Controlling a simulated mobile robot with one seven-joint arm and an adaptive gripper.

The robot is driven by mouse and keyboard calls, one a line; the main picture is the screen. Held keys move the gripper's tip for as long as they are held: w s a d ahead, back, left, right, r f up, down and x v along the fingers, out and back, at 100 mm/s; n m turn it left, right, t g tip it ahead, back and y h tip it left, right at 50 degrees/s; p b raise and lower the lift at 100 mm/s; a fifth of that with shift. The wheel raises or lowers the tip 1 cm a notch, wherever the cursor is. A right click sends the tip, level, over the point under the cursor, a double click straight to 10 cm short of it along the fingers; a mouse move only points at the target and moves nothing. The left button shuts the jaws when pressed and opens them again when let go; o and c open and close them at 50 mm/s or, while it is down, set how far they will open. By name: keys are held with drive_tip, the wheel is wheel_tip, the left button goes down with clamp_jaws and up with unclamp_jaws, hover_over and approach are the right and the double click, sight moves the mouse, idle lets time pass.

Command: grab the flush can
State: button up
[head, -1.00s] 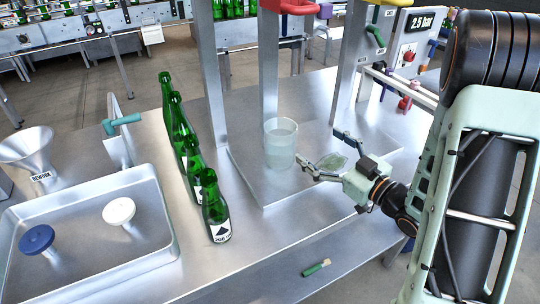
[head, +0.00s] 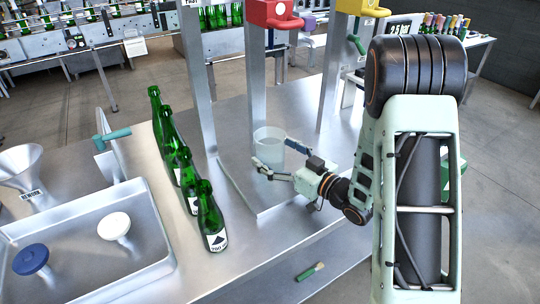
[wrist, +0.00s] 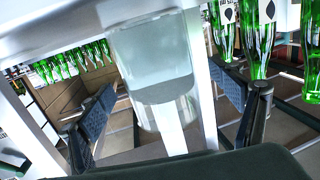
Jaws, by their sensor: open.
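The flush can is a clear, pale cylinder (head: 268,142) standing upright on the raised metal plate below the red-topped post. It fills the middle of the wrist view (wrist: 152,55), with cloudy liquid inside. My gripper (head: 271,152) is open at the can's near right side, one finger on the right and one across its lower front. In the wrist view the can stands between the two spread fingers, with a visible gap on each side. The head view does not show clearly how far the fingers reach around it.
Several green bottles (head: 212,222) stand in a row left of the can. A metal tray (head: 150,210) with a blue and a white knobbed piece lies further left. Posts, one with a red head (head: 275,12), rise behind. A small brush (head: 309,272) lies near the front edge.

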drive_tip(key=shift+x, duration=1)
drive_tip(key=c, duration=2)
drive_tip(key=shift+o, duration=0.2)
drive_tip(key=shift+r, duration=0.2)
